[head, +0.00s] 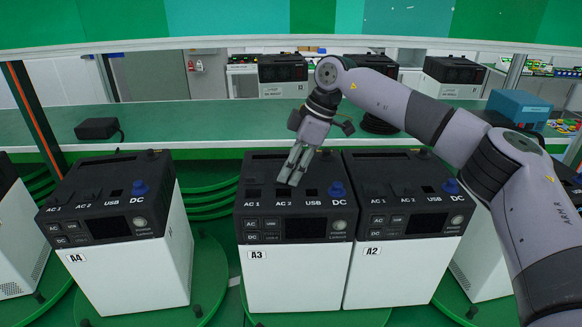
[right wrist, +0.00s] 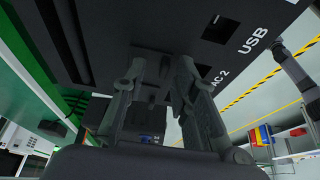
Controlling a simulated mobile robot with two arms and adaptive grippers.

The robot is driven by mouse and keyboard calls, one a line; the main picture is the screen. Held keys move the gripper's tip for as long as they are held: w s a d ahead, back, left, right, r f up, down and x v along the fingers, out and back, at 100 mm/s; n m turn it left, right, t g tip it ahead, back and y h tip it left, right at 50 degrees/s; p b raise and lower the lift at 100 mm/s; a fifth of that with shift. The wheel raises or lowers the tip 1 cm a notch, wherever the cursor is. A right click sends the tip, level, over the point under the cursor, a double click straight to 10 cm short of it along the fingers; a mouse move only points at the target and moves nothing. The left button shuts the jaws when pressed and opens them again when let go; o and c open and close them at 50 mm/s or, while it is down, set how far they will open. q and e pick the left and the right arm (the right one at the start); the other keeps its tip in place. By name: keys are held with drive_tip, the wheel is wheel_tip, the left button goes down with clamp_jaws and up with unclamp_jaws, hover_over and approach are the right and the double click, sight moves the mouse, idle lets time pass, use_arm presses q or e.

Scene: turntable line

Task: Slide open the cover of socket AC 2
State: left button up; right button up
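Unit A3 (head: 297,275), a white power box with a black sloped top, stands in the middle of the head view. Its labels AC 1, AC 2, USB and DC run along the top. My right gripper (head: 292,181) points down at A3's AC 2 place and hides the cover there. In the right wrist view my right gripper (right wrist: 158,75) has its two fingers apart at the black top (right wrist: 115,20), with the AC 2 label just right of them. I cannot tell whether they touch the cover. My left gripper is not in view.
Unit A2 (head: 390,272) stands close against A3 on the right. Unit A4 (head: 133,270) stands to the left with a gap. Blue DC knobs (head: 337,189) rise from the tops. A green bench (head: 210,120) lies behind, with a black box (head: 97,128).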

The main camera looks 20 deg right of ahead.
drive_tip(key=v, duration=1.2)
